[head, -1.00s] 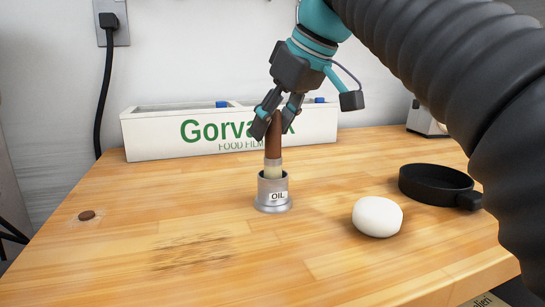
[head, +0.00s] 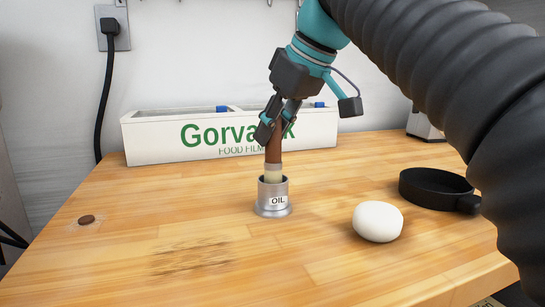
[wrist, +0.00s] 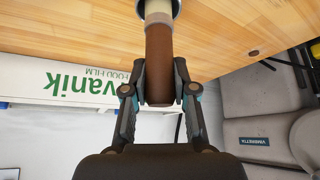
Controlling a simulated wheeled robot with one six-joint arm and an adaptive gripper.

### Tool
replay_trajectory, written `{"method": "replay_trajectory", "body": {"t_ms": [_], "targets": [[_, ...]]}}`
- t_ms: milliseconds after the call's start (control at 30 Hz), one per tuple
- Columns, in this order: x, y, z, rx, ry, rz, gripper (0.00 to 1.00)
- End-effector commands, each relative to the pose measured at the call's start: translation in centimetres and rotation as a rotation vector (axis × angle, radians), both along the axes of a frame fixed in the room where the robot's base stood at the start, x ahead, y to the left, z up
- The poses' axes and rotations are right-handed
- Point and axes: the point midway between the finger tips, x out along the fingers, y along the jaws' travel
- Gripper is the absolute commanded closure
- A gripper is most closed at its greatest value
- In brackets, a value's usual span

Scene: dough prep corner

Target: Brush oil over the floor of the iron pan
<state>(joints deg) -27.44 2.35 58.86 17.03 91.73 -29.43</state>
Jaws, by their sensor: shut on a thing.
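My gripper (head: 273,128) is shut on the brown handle of an upright brush (head: 273,150), above the metal oil cup (head: 274,196). The brush's pale lower part reaches into the mouth of the cup, which is labelled OIL. The brush tip is hidden inside the cup. In the wrist view the brush handle (wrist: 159,60) sits between the fingers (wrist: 160,92), with the cup's rim at the top edge. The black iron pan (head: 437,187) rests on the wooden table at the right, its far right side partly behind my arm.
A white ball of dough (head: 378,221) lies between the cup and the pan. A long white food film box (head: 230,134) stands along the wall behind the cup. A small brown disc (head: 87,219) lies at the left. The wooden worktop (head: 330,185) is clear between cup and dough.

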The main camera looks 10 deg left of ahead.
Motion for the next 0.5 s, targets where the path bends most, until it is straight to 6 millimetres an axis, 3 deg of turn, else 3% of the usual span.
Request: {"method": "replay_trajectory", "body": {"t_ms": [500], "targets": [[0.00,0.01,0.65,-0.001,0.002,0.001,1.00]]}}
